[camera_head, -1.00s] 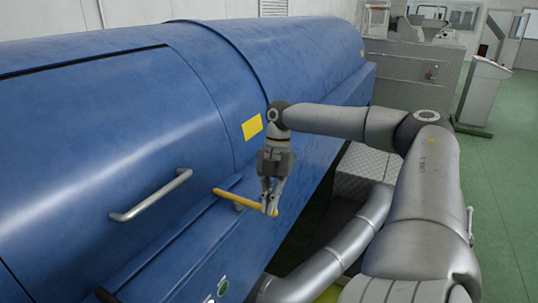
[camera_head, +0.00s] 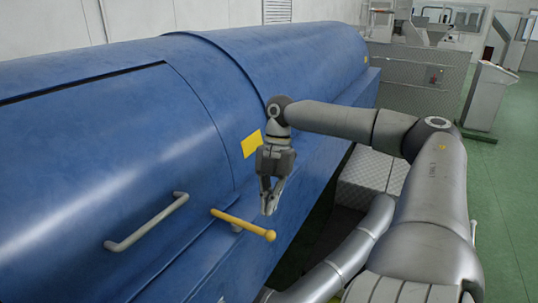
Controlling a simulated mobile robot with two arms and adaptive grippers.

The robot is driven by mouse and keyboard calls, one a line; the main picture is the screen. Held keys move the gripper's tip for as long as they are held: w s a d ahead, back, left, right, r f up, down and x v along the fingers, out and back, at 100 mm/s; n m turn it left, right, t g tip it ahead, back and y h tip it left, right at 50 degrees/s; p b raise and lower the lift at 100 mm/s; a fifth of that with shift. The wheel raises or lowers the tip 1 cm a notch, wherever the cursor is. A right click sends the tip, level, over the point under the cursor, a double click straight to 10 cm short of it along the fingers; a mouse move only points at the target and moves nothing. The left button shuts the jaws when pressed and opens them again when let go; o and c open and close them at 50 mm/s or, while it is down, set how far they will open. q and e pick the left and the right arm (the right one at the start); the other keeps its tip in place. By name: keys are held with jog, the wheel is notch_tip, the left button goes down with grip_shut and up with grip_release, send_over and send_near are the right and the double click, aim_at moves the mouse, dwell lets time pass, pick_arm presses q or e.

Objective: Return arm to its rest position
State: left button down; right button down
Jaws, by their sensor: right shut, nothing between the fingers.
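My right gripper (camera_head: 269,207) points down in front of the blue machine's side. Its fingers are shut and hold nothing. My right arm reaches in from the lower right and bends at the elbow toward the machine. A yellow lever (camera_head: 243,224) with a round end sticks out from the machine just below and left of the fingertips. A small gap shows between the fingertips and the lever. My left gripper is not in view.
The large blue machine (camera_head: 110,130) fills the left and middle, with a grey bar handle (camera_head: 147,222) on its cover. A silver pipe (camera_head: 345,250) and a metal tread-plate box (camera_head: 368,172) lie below my right arm. A console (camera_head: 488,95) stands on open green floor (camera_head: 505,200).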

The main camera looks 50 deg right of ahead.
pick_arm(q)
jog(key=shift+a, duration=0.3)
